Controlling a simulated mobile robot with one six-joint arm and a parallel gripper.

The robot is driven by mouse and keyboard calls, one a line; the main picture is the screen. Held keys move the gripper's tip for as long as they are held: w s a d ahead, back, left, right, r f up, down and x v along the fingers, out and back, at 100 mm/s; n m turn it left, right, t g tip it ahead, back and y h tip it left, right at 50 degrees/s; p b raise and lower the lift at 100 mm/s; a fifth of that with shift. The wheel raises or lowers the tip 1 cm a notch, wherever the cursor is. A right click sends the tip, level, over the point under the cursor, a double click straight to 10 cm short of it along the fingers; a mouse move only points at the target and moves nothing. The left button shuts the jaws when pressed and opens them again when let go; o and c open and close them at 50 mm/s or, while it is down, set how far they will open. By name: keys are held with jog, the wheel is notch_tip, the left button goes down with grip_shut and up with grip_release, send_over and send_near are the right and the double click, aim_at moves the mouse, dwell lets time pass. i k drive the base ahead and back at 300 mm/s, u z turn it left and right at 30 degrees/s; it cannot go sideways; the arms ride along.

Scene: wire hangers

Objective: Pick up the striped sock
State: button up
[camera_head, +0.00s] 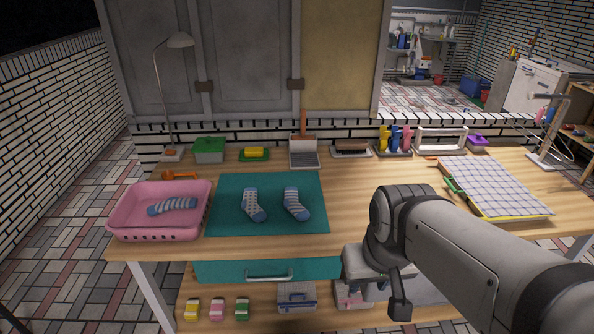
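A blue sock with pale stripes (295,204) lies flat on the right part of a teal mat (305,180). A second blue and white sock (253,205), which looks dotted rather than striped, lies to its left on the same mat. Another striped blue sock (172,206) lies inside the pink basket (128,226) at the table's left end. My gripper (398,300) hangs to the right of the mat, in front of the table's front edge, and is apart from all the socks. One dark finger shows clearly; the opening between the fingers cannot be made out.
A desk lamp (170,155), a green box (208,150), a yellow sponge (253,153) and a dustpan (303,155) line the back. A checked cloth board (492,187) lies at right. Bare wood (345,190) shows right of the mat.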

aim_at(291, 203)
jog(key=u, duration=0.05)
jog(key=i, duration=1)
jog(key=z, duration=0.05)
